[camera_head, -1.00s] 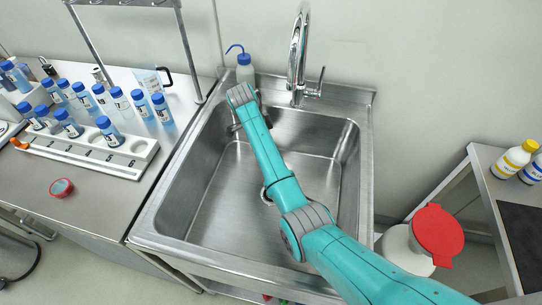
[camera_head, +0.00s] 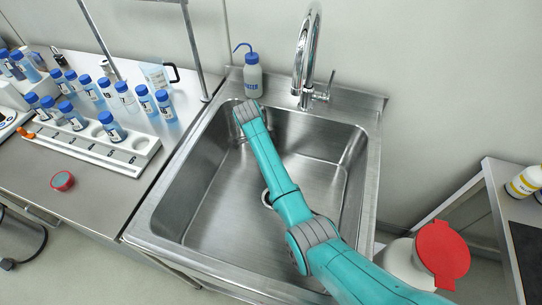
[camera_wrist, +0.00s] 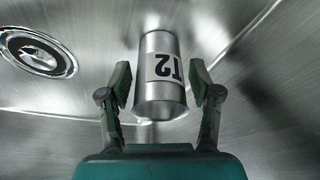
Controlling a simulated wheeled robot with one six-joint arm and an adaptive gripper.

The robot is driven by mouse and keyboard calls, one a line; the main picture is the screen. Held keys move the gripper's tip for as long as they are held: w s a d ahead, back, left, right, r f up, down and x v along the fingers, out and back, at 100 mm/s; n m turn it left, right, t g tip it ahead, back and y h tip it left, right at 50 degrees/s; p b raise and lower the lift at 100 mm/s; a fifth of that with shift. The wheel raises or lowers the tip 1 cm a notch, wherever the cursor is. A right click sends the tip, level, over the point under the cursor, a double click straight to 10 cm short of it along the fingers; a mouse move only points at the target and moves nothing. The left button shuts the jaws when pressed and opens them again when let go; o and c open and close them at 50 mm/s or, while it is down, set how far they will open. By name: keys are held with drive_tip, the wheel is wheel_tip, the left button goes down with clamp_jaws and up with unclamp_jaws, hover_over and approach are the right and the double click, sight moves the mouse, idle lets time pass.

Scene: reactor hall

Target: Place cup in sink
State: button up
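The cup (camera_wrist: 160,75) is a silver metal cylinder with a pale label reading T2, upside down in the wrist view. It is inside the steel sink (camera_head: 215,205), with the drain (camera_wrist: 38,53) to its left in that view. My gripper (camera_wrist: 160,83) is open, with one finger on each side of the cup. A gap shows between the cup and each finger. In the head view my teal arm reaches over the basin, and the gripper and cup are hidden behind it. I cannot tell whether the cup touches the sink floor.
A chrome faucet (camera_head: 305,55) and a wash bottle (camera_head: 252,77) stand at the sink's back edge. The left counter holds a white numbered rack (camera_head: 95,148), several blue-capped bottles, a beaker (camera_head: 158,76) and a red-rimmed round item (camera_head: 62,181). A red-lidded container (camera_head: 440,252) is at lower right.

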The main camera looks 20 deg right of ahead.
drive_tip(key=v, duration=0.7)
drive_tip(key=shift+r, duration=0.35)
drive_tip(key=shift+a, duration=0.1)
